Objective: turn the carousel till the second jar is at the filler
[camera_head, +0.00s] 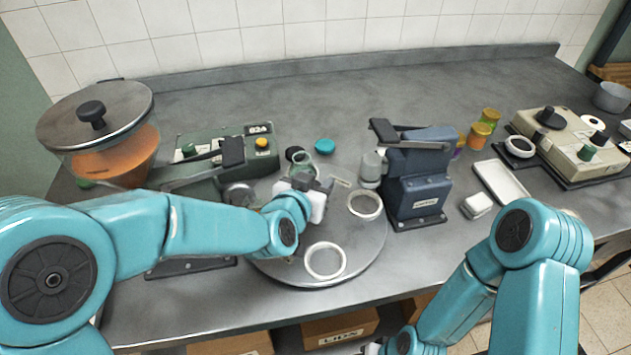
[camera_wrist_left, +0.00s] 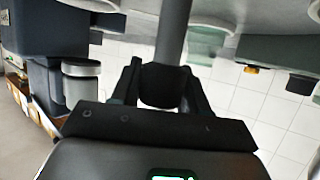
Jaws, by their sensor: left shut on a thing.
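The carousel (camera_head: 370,243) is a round grey plate in the middle of the bench. Two white ring seats, one at its front (camera_head: 325,276) and one at its right (camera_head: 365,217), look empty. A greenish glass jar (camera_head: 301,170) stands at its back. The filler, a green machine (camera_head: 262,160) with an orange-filled hopper (camera_head: 120,155), stands to its left. My left gripper (camera_head: 318,182) is over the carousel's middle. In the left wrist view it is shut on a black knob (camera_wrist_left: 163,85) on a grey post (camera_wrist_left: 173,35). My left arm hides part of the plate. My right gripper's fingers are out of view.
A blue lever machine (camera_head: 418,185) stands close to the carousel's right, with a pale cylinder (camera_head: 371,168) at its front. A teal lid (camera_head: 325,146) lies behind. A white tray (camera_head: 500,182), small coloured jars (camera_head: 480,134) and a beige machine (camera_head: 560,145) are further right.

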